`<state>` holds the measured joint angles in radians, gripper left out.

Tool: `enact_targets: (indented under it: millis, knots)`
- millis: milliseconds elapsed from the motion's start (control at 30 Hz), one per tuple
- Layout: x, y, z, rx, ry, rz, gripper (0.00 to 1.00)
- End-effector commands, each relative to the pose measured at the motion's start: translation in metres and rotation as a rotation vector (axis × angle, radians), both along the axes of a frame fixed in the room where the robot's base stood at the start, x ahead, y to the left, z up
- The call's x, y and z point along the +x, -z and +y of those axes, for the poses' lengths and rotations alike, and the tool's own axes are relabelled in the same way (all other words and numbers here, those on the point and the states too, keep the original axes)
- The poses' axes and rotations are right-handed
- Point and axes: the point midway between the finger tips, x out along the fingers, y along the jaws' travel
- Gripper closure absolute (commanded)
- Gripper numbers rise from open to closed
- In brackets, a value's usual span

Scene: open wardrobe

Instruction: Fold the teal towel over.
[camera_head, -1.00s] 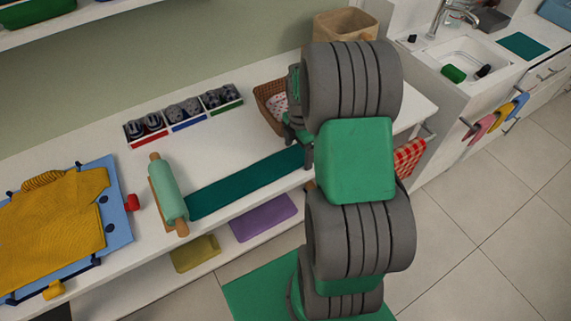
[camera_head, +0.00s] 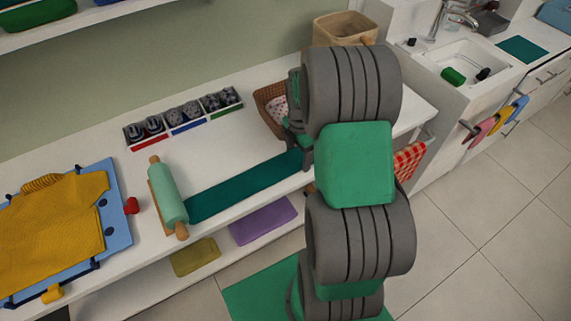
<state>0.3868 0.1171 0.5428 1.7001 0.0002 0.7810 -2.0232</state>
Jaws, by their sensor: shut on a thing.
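The teal towel (camera_head: 238,190) lies as a long flat strip on the white counter, running from beside the rolling pin toward my arm. My gripper (camera_head: 304,158) is at the towel's right end, partly hidden behind my own arm. It is shut on that end of the towel, which looks slightly raised off the counter. The fingertips are small here and the far edge of the towel is hidden.
A wicker basket (camera_head: 268,97) is close behind my gripper. A yellow shirt (camera_head: 52,220) lies on a blue board at left. Counter behind the towel is clear.

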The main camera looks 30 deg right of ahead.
Motion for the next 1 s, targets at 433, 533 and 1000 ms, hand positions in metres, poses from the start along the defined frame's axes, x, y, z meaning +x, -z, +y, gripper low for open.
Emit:
enact_targets:
  millis: [433,533,1000]
  knots:
    - [0.000,-0.027,0.008,-0.146,-0.007,-0.008,0.34]
    - [0.000,-0.034,0.008,-0.205,-0.005,-0.012,0.35]
    - [0.000,-0.057,0.016,-0.342,-0.009,-0.021,0.34]
